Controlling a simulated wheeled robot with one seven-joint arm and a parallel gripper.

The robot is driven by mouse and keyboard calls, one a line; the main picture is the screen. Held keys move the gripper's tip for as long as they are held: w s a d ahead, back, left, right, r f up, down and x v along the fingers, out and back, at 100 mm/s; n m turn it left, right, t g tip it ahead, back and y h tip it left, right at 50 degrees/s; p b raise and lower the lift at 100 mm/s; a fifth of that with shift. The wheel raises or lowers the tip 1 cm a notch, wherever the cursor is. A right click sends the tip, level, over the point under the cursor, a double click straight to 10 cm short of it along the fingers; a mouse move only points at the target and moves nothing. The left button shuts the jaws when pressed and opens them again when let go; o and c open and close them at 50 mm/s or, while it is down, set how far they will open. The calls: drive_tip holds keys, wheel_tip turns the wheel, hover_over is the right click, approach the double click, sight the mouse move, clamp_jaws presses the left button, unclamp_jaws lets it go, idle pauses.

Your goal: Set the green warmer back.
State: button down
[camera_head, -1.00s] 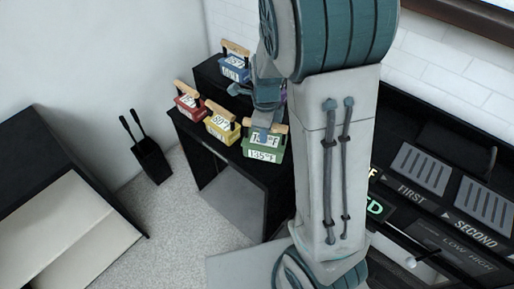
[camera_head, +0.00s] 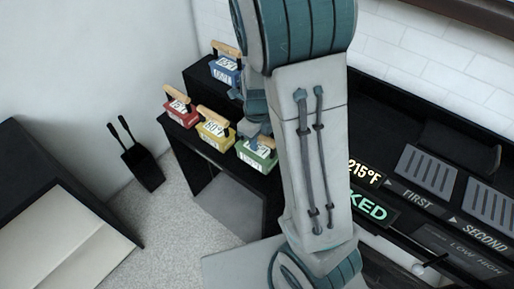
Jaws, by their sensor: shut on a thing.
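The green warmer (camera_head: 264,160), a block with a white label and a wooden handle, is at the front right corner of the black stand (camera_head: 199,150). My gripper (camera_head: 257,134) is at its handle from above and shut on it. My arm hides its right side, and the fingertips are hard to make out. I cannot tell whether its base touches the stand. A red warmer (camera_head: 179,108) and a yellow warmer (camera_head: 213,133) stand to its left in a row. A blue warmer (camera_head: 224,70) stands on the raised back step.
At right is a black machine with FIRST (camera_head: 417,200) and SECOND panels and a lit 215°F display (camera_head: 364,172). A black bin (camera_head: 143,165) with two handles stands on the floor at left. A black-edged box (camera_head: 60,215) fills the lower left.

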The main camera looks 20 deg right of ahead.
drive_tip(key=shift+f+b, duration=0.35)
drive_tip(key=shift+f, duration=1.35)
drive_tip(key=shift+f, duration=0.15)
drive_tip(key=c, duration=1.3)
unclamp_jaws()
drive_tip(key=shift+o, duration=0.2)
